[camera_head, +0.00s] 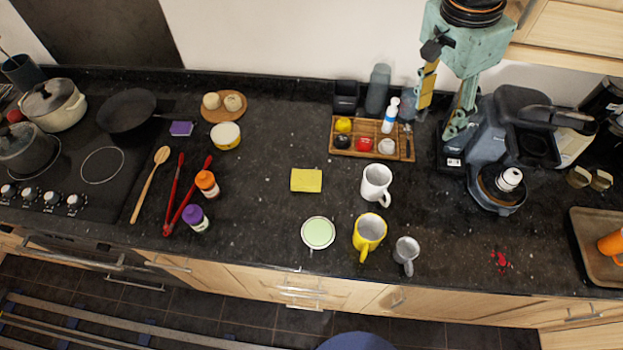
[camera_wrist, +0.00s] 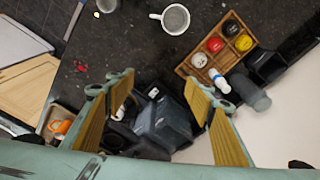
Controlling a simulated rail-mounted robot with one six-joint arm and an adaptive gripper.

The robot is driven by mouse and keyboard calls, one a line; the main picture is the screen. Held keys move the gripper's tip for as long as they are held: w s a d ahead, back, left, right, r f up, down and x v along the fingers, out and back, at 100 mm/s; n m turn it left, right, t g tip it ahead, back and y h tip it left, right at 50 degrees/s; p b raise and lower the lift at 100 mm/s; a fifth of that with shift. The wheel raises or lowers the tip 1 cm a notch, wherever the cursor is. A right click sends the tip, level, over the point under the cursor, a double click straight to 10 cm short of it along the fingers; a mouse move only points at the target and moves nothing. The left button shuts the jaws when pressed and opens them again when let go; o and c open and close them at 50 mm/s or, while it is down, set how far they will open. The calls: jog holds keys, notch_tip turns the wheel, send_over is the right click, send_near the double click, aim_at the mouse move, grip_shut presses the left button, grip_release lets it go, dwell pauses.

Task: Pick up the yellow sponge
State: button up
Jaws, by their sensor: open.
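The yellow sponge (camera_head: 306,180) lies flat on the dark granite counter (camera_head: 270,215), near the middle of the head view. It does not show in the wrist view. My gripper (camera_head: 440,105) hangs above the back of the counter, to the right of the sponge and well apart from it. In the wrist view my gripper (camera_wrist: 165,100) has its two yellow-padded fingers spread wide, with nothing held between them. The coffee machine stands beyond the fingers there.
Right of the sponge stand a white mug (camera_head: 376,183), a yellow mug (camera_head: 368,233) and a grey mug (camera_head: 406,252).

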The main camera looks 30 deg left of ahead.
jog(key=s+a+f+m, duration=0.1)
jog(key=s+a+f, duration=0.3)
jog(key=a, duration=0.4)
jog(key=s+a+f+m+g, duration=0.1)
jog(key=s+a+f, duration=0.3)
jog(key=a, duration=0.5)
jog(key=s+a+f+m+y, duration=0.1)
jog(key=s+a+f+m, duration=0.2)
jog(key=a+f, duration=0.4)
jog(key=shift+s+a, duration=0.8)
jog(key=shift+s, duration=0.1)
send_over(307, 177)
jog(key=shift+a+f, duration=0.15)
jog(key=shift+f, duration=4.1)
jog(key=shift+f, duration=0.2)
jog(key=shift+s+f+p, duration=0.15)
jog(key=shift+f+p, duration=0.3)
jog(key=shift+f, duration=1.95)
